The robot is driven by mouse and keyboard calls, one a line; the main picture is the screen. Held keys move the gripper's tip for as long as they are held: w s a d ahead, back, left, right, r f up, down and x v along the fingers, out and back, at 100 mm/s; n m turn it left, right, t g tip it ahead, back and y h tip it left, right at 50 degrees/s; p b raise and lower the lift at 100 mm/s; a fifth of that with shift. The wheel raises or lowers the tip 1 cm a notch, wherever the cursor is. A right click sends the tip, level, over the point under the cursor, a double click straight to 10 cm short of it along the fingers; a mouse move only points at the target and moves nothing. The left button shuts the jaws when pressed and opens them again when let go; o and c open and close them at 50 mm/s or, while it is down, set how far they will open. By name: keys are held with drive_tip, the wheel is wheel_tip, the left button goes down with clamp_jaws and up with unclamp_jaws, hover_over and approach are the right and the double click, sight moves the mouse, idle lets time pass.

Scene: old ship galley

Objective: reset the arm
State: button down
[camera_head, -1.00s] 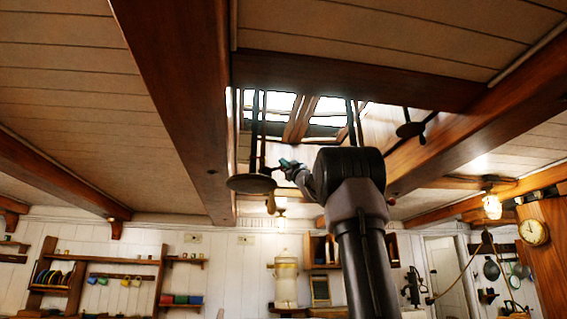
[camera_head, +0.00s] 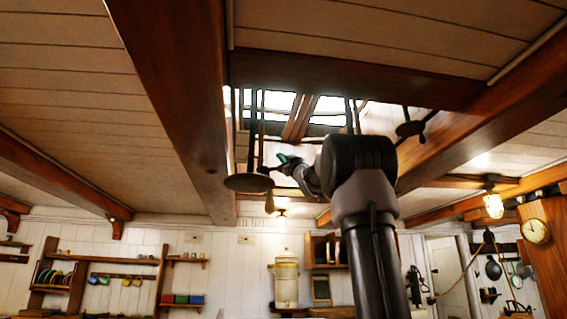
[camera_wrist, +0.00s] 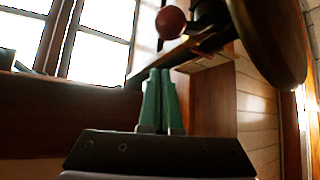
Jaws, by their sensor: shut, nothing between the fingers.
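My gripper (camera_wrist: 160,75) shows in the wrist view with its two green fingers together, shut and empty. It points up toward the skylight frame and a red ball-shaped knob (camera_wrist: 171,20). In the head view my gripper (camera_head: 283,160) is small, at the end of my raised dark arm, just right of a hanging round disc (camera_head: 249,183). I cannot tell how far apart the gripper and the disc are in depth.
A skylight (camera_head: 300,115) opens in the ceiling between heavy wooden beams (camera_head: 175,90). A second disc (camera_head: 410,129) hangs to the right.

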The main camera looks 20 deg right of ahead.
drive_tip(key=a+v, duration=0.1)
drive_tip(key=v, duration=0.7)
drive_tip(key=shift+s+d+f, duration=0.1)
drive_tip(key=shift+f, duration=0.05)
drive_tip(key=s+a+f+m+g+h, duration=0.1)
drive_tip(key=s+f+m+g+h, duration=0.2)
drive_tip(key=f, duration=0.6)
drive_tip(key=s+a+f+m+g+h, duration=0.2)
drive_tip(key=f+m+g, duration=0.25)
drive_tip(key=f, duration=0.45)
drive_tip(key=s+a+f+m+g+h, duration=0.1)
drive_tip(key=s+f+m+g+h, duration=0.15)
drive_tip(key=f+m, duration=0.45)
drive_tip(key=s+a+f+g+y, duration=0.1)
drive_tip(key=s+a+f+g, duration=0.2)
drive_tip(key=s+f, duration=0.3)
drive_tip(key=s+a+f+g+y, duration=0.2)
drive_tip(key=s+f, duration=0.4)
drive_tip(key=f, duration=0.4)
drive_tip(key=s+a+f+n+g+y, duration=0.1)
drive_tip(key=s+a+f+g+y, duration=0.1)
drive_tip(key=s+a+f, duration=0.4)
wheel_tip(320, 180, down, 2)
drive_tip(key=shift+s+a+f+g, duration=0.1)
drive_tip(key=shift+s+a+g, duration=0.35)
drive_tip(key=shift+g, duration=0.45)
